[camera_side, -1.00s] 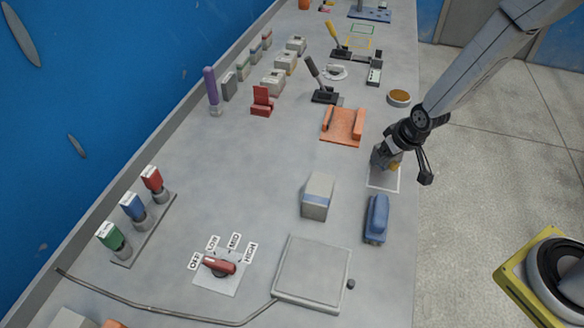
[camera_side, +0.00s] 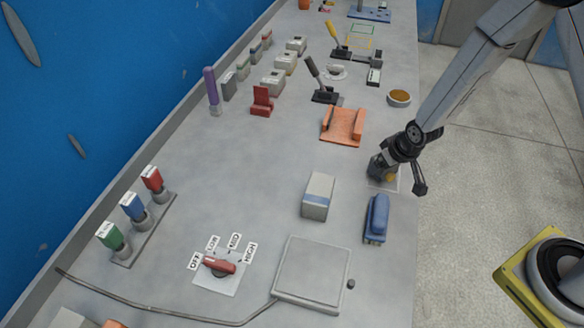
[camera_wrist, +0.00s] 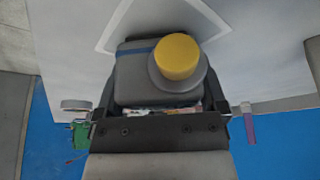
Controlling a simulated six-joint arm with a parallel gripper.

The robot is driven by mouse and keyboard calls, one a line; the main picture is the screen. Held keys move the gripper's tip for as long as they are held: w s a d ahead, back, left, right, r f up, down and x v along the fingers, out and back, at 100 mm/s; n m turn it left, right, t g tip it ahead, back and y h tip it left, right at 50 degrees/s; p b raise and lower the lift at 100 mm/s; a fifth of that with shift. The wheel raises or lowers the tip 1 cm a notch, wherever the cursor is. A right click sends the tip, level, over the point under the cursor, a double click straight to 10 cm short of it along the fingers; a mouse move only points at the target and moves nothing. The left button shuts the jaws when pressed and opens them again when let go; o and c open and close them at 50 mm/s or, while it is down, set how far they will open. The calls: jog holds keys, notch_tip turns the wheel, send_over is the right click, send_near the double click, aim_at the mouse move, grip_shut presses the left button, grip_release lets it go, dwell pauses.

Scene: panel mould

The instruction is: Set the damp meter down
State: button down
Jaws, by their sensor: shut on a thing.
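The damp meter shows in the wrist view as a grey body (camera_wrist: 132,78) with a blue band and a round yellow cap. My gripper (camera_wrist: 160,98) is shut on it, with a dark finger on each side. The meter is over a white-outlined square (camera_side: 374,184), partly covered by the gripper. I cannot tell whether the meter touches the bench.
A blue tool (camera_side: 376,218) and a grey-blue box (camera_side: 318,196) stand in front of the square. An orange cradle (camera_side: 343,127) and a brown-filled dish (camera_side: 399,98) are behind it. The bench's right edge is close. Open bench lies to the left.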

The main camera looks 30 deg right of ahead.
grip_release()
jog(key=shift+r, duration=0.15)
jog(key=v, duration=1.2)
dwell(0.3)
dwell(0.5)
jog(key=shift+s, duration=0.1)
jog(key=s+r+g, duration=0.1)
jog(key=s+r, duration=0.1)
jog(key=s, duration=0.6)
jog(key=shift+r+g, duration=0.25)
jog(key=shift+g, duration=0.15)
